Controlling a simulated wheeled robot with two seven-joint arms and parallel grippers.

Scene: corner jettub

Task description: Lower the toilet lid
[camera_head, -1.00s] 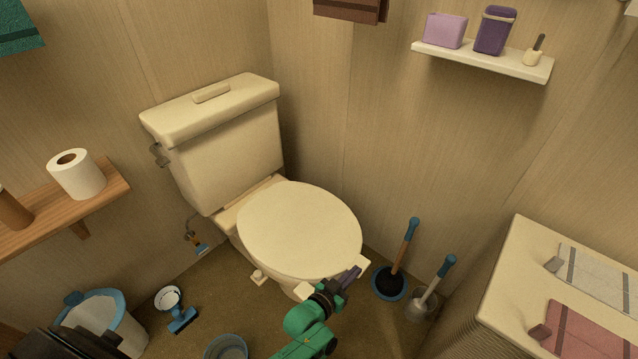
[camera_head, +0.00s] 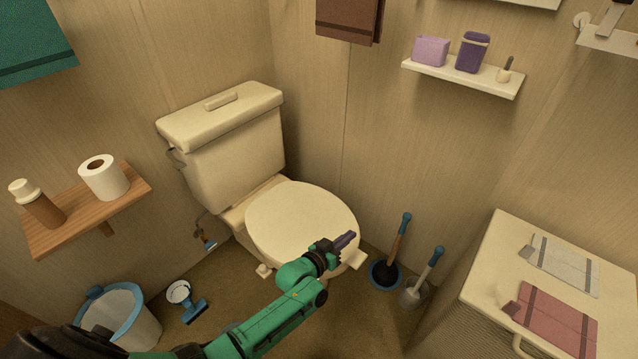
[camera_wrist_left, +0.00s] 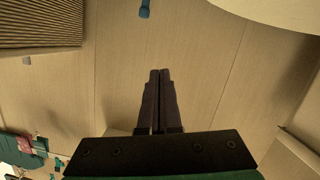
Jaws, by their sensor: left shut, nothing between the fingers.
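The cream toilet (camera_head: 235,165) stands in the corner in the head view. Its lid (camera_head: 300,222) lies flat over the bowl, covering the seat. My left gripper (camera_head: 347,240) is at the front right edge of the lid, with its dark fingers pointing right. The fingers (camera_wrist_left: 158,95) are together and empty in the left wrist view. A pale curved surface, perhaps the lid, shows at the top right of that view. I cannot tell whether the gripper touches the lid. My right gripper is not in view.
A plunger (camera_head: 390,262) and a brush (camera_head: 420,280) stand right of the toilet. A cream cabinet (camera_head: 480,262) with folded towels is at the right. A wooden shelf (camera_head: 85,212) with a paper roll and a blue-rimmed bin (camera_head: 125,315) are at the left.

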